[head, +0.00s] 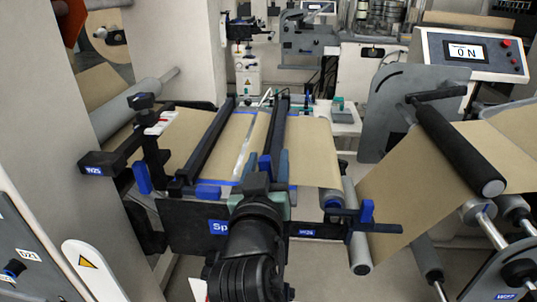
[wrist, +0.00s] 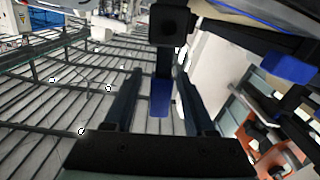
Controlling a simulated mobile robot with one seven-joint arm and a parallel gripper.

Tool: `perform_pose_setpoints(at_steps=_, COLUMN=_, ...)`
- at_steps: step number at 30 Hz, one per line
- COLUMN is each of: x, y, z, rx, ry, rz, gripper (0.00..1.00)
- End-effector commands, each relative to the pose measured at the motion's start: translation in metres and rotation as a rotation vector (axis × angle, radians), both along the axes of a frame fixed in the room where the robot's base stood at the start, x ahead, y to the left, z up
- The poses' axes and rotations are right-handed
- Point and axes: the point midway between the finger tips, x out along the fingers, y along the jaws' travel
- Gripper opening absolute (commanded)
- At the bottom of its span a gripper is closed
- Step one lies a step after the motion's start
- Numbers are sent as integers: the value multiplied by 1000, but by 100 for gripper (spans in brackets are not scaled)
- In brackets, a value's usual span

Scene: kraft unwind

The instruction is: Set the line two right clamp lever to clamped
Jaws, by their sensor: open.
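The line two splice table (head: 185,230) bears a brown web under two long black clamp bars. The right clamp bar (head: 279,120) runs away from me, with a blue lever end (head: 265,164) at its near end, just ahead of my gripper (head: 264,178). In the wrist view, my gripper (wrist: 156,85) is open, its two dark fingers spread. A black lever-like bar with a blue tip (wrist: 160,104) shows in the gap between them; contact cannot be told. My wrist hides part of the table front in the head view. The left clamp bar (head: 207,140) lies alongside.
A blue-and-black bracket (head: 366,211) stands at the table's right corner, and a black post with a blue part (head: 142,178) at its left. A black roller (head: 458,150) and a display console (head: 470,54) are at right.

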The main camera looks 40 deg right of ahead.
Motion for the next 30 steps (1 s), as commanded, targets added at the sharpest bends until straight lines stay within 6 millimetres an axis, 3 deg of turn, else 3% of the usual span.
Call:
perform_pose_setpoints(at_steps=13, x=6, y=-8, z=0, rx=0, ry=0, rz=-1, gripper=53)
perform_pose_setpoints(at_steps=22, x=6, y=-8, z=0, rx=0, ry=0, rz=0, gripper=0)
perform_pose_setpoints(at_steps=30, x=6, y=-8, z=0, rx=0, ry=0, rz=0, gripper=0)
